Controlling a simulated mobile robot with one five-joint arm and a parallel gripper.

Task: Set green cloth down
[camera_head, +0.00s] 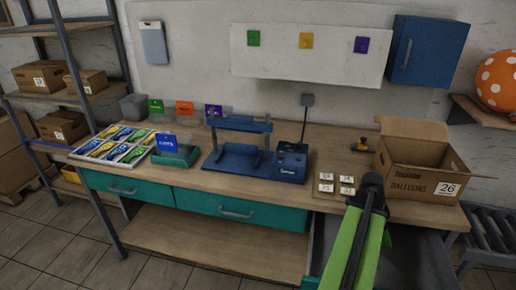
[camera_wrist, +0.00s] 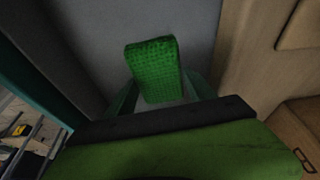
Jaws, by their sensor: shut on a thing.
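The green cloth (camera_wrist: 153,68) is a bright green, textured, folded pad. In the wrist view it stands up between the two fingers of my gripper (camera_wrist: 162,86), which is shut on it. Behind the cloth is a plain grey surface (camera_wrist: 205,35); I cannot tell how far the cloth is from it. In the head view my green and black arm reaches over the right front of the workbench (camera_head: 280,199).
An open cardboard balloon box (camera_head: 405,185) stands at the bench's right end. Small number cards (camera_head: 336,184) lie left of it. A blue press (camera_head: 240,155) is mid-bench. A tray of balloon packs (camera_head: 113,145) lies left. A dark grey surface (camera_head: 415,258) shows below the bench's right end.

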